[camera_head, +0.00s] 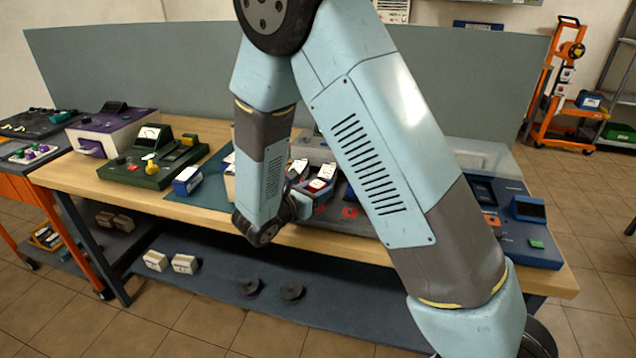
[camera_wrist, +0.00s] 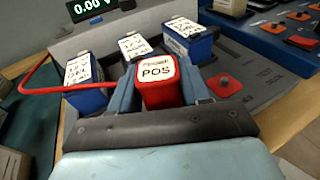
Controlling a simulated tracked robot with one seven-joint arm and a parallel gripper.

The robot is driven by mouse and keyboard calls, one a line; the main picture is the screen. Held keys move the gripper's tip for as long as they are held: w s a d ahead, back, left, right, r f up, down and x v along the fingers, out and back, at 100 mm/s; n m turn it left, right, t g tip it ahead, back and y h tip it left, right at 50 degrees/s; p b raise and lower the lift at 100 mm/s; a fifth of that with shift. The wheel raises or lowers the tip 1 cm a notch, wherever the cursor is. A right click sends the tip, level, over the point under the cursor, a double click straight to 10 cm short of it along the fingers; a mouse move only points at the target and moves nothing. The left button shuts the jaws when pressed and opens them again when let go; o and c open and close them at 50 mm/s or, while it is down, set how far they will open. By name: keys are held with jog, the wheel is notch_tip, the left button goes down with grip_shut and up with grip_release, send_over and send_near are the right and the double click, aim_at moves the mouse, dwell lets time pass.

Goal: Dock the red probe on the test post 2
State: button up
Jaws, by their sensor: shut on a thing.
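The red probe (camera_wrist: 163,93) has a white top label reading "POS". It sits between the jaws of my gripper (camera_wrist: 163,90), which is shut on it, and a red cable loops away from it to the left. In the head view my gripper (camera_head: 308,203) is over the middle of the bench, partly hidden by my arm. A red square pad (camera_wrist: 224,84) with a small raised knob lies on a grey panel, just right of the gripper and apart from the probe. No number for a test post is readable, so I cannot tell which is post 2.
Blue labelled blocks (camera_wrist: 188,43) stand behind and left of the probe in the wrist view. A green digital display (camera_wrist: 92,7) is at the back. A blue panel with orange pads (camera_wrist: 285,32) is at the far right. A green device (camera_head: 155,165) stands left on the bench (camera_head: 88,180).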

jog(key=shift+f, duration=1)
jog(key=shift+f, duration=0.55)
dwell(0.9)
jog(key=o, duration=0.8)
jog(key=shift+s, duration=0.1)
jog(key=shift+v, duration=5.5)
jog(key=shift+f, duration=0.1)
